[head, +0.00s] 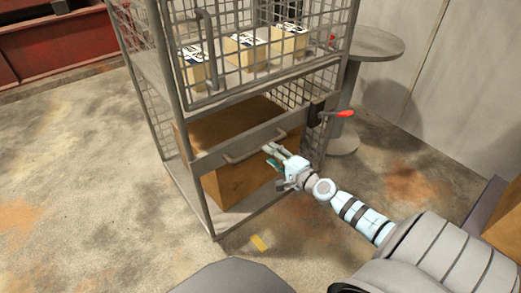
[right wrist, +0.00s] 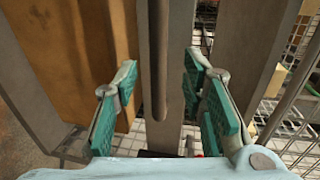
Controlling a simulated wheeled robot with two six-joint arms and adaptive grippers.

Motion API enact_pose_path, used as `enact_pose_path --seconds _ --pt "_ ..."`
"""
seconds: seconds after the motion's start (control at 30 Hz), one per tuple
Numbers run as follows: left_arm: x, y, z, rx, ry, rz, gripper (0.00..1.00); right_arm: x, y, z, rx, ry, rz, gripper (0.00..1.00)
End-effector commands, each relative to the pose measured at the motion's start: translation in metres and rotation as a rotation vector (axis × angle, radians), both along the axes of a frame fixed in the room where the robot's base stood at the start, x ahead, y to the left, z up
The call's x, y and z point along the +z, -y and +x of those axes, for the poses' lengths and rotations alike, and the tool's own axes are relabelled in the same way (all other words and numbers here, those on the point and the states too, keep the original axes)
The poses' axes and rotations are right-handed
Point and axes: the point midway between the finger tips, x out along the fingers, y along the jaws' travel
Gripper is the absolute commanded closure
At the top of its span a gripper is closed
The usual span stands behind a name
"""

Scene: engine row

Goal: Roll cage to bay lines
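The roll cage (head: 190,135) is a grey wire-mesh frame standing upright in the middle of the head view. A horizontal bar handle (head: 252,148) crosses its front panel. My right gripper (head: 271,155) is at the right end of this handle. In the right wrist view my right gripper (right wrist: 163,95) is open, its green-padded fingers well apart. The handle (right wrist: 158,60) lies between them, with a gap on both sides. A short yellow floor mark (head: 259,242) shows in front of the cage. No other bay lines are clear. My left gripper is out of view.
A large brown box (head: 235,185) sits in the cage's lower part, and several small cartons (head: 245,51) stand on its shelf. A red-tipped lever (head: 338,114) sticks out at the cage's right. A round grey table (head: 372,43) stands behind. The floor at left is clear.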

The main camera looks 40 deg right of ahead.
Motion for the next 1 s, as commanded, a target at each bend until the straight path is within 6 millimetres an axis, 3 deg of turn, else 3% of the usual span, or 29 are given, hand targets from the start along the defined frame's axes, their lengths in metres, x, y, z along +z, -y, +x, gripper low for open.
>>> enact_pose_path --seconds 0.1,0.23,0.4,0.63,0.87,1.0 --pt "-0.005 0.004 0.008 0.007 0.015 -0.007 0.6 -0.008 0.0 0.032 -0.001 0.002 0.004 0.62" --pt "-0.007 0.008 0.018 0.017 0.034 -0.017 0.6 -0.014 0.001 0.054 0.0 0.0 0.001 0.62" --pt "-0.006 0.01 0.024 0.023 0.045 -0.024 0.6 -0.016 0.0 0.066 0.002 -0.002 -0.001 0.62" --pt "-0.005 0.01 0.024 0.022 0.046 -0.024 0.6 -0.015 0.001 0.066 0.002 -0.003 -0.002 0.62" --pt "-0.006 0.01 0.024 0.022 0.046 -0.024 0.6 -0.015 0.001 0.066 0.002 -0.003 -0.002 0.99" --pt "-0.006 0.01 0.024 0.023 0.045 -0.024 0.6 -0.015 0.001 0.066 0.002 -0.003 -0.002 1.0"
